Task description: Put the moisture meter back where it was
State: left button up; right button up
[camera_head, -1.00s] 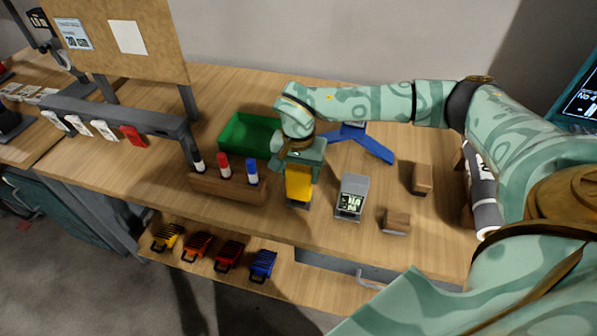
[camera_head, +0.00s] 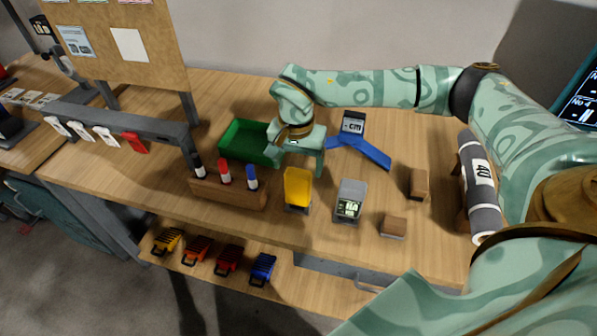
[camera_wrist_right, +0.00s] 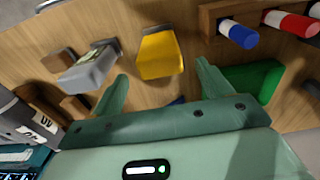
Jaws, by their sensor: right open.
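A yellow handheld device (camera_head: 297,187), likely the moisture meter, stands on a small dark grey base (camera_head: 297,209) on the bench. It also shows in the right wrist view (camera_wrist_right: 160,54). My right gripper (camera_head: 297,168) is open just behind and above it. In the wrist view the fingers lie apart on either side of the yellow device, without visibly touching it. A grey device with a lit screen (camera_head: 349,199) stands to its right. Another small device with a display (camera_head: 353,122) rests at the blue stand (camera_head: 366,151). My left gripper is not in view.
A wooden block with several markers (camera_head: 228,192) stands left of the yellow device, and a green tray (camera_head: 236,157) behind it. Two wooden blocks (camera_head: 419,184) (camera_head: 393,226) and a grey roll (camera_head: 479,185) lie to the right. Coloured items (camera_head: 229,260) sit on a lower shelf.

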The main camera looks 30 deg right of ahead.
notch_tip(320, 180, up, 7)
jog(key=p, duration=0.1)
jog(key=shift+a, duration=0.15)
jog(key=shift+s+f, duration=0.1)
dwell(1.1)
